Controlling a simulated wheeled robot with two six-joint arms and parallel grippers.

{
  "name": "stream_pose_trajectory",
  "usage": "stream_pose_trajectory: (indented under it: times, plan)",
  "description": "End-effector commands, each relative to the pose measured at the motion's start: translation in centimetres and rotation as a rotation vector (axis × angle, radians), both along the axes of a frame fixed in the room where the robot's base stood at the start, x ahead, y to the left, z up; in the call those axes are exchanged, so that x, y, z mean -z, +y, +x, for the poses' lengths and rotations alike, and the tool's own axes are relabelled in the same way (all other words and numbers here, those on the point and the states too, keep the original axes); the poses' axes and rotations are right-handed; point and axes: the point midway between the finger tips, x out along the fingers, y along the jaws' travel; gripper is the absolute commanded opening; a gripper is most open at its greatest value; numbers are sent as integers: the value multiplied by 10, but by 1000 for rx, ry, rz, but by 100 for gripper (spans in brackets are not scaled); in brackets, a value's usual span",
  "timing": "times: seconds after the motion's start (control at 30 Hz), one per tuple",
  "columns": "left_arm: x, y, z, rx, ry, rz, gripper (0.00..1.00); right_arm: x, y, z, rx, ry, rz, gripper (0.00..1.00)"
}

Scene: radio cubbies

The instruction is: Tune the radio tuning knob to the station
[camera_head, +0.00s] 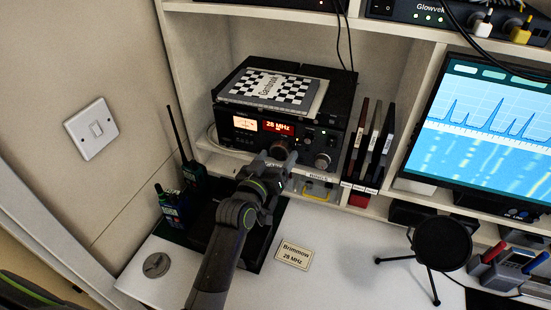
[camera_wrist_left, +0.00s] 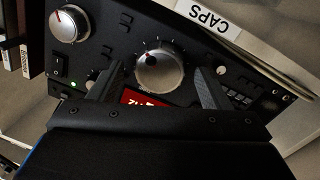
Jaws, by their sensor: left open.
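The black radio (camera_head: 325,135) sits in a cubby, with a lit meter and a red display (camera_head: 279,128) reading 28 MHz. Its large tuning knob (camera_head: 279,149) is partly hidden by my left gripper (camera_head: 268,168) in the head view. In the left wrist view the silver tuning knob (camera_wrist_left: 160,68) shows a red pointer mark, and the red display (camera_wrist_left: 143,98) is partly covered. My left gripper (camera_wrist_left: 155,85) is open, its fingers on either side of the knob; I cannot tell whether they touch it. A card on the desk (camera_head: 293,255) reads "Brimmow 28 MHz". My right gripper is not in view.
A smaller knob (camera_head: 322,160) is to the right of the tuning knob. Handheld radios (camera_head: 170,208) stand at left. Upright cases (camera_head: 370,140), a monitor (camera_head: 490,120) and a round black tripod item (camera_head: 441,243) are at right.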

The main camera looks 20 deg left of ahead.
Motion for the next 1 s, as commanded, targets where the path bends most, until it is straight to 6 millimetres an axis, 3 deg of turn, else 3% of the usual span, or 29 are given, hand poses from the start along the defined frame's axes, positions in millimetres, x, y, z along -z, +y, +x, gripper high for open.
stream_pose_trajectory:
  times: [0.2, 0.37, 1.0]
  plan:
    - [1, 0, -3, 0, 0, -1, 71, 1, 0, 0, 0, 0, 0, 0]
    - [2, 3, -20, -2, 2, -2, 71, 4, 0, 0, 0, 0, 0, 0]
    - [1, 19, -144, -3, 2, -2, 71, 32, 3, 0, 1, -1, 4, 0]
